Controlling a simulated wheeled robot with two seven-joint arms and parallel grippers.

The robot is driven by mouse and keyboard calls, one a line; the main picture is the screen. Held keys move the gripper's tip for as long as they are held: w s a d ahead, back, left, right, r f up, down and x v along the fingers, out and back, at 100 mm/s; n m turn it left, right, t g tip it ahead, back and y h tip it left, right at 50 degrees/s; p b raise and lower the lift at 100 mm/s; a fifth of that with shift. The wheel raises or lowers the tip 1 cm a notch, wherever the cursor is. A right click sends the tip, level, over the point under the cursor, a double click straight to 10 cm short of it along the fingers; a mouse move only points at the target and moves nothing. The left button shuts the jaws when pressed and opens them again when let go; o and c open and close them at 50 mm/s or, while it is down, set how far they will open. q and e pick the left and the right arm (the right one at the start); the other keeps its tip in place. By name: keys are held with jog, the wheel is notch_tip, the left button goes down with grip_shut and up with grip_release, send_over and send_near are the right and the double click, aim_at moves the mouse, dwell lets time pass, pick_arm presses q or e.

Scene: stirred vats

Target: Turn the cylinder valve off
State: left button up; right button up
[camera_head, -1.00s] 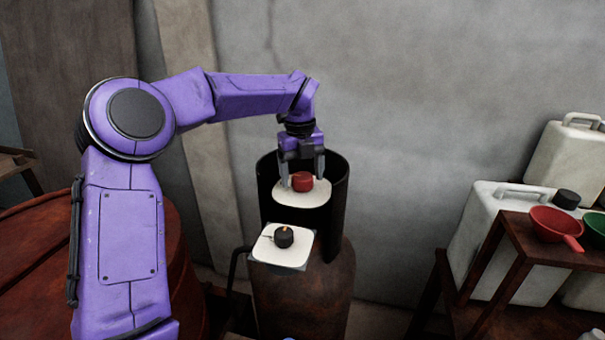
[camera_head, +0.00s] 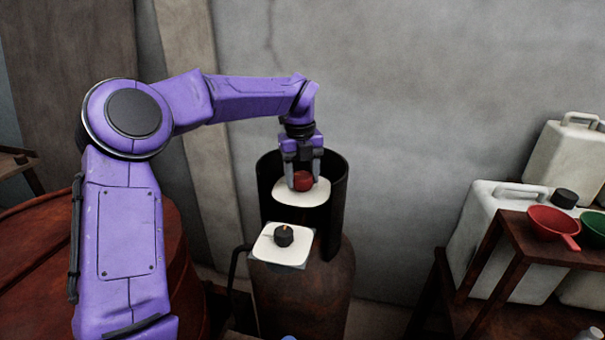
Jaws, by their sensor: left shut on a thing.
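The cylinder (camera_head: 305,290) is a dark, rusty upright body with an open dark collar (camera_head: 338,200) around its top. Inside the collar a red valve knob (camera_head: 302,181) stands on a white round plate (camera_head: 290,197). My left gripper (camera_head: 303,182) points down into the collar and is shut on the red knob, one finger on each side. In front, a black knob (camera_head: 284,236) with a small orange mark sits on a white square plate (camera_head: 268,249). My right gripper is not in view.
A large red-brown drum (camera_head: 30,240) stands at the left. At the right a brown rack (camera_head: 510,255) holds a red scoop (camera_head: 553,223) and a green one (camera_head: 595,228), with white jugs (camera_head: 497,213) behind. A grey wall (camera_head: 420,110) closes the back.

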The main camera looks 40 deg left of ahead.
pick_arm(q)
jog(key=m+p, duration=0.3)
jog(key=m, duration=0.1)
jog(key=shift+m, duration=0.4)
jog(key=m+p, duration=0.2)
jog(key=m, duration=0.1)
jog(key=shift+m, duration=0.3)
jog(key=m+p, duration=0.2)
jog(key=shift+m, duration=0.4)
jog(key=m+p, duration=0.1)
jog(key=m, duration=0.1)
jog(key=shift+f+m, duration=0.15)
jog(key=shift+m, duration=0.15)
jog(key=shift+m+g, duration=0.3)
jog(key=shift+m, duration=1.4)
jog(key=shift+f, duration=0.1)
jog(key=o, duration=0.8)
jog(key=shift+o, duration=1.2)
jog(key=shift+w, duration=0.2)
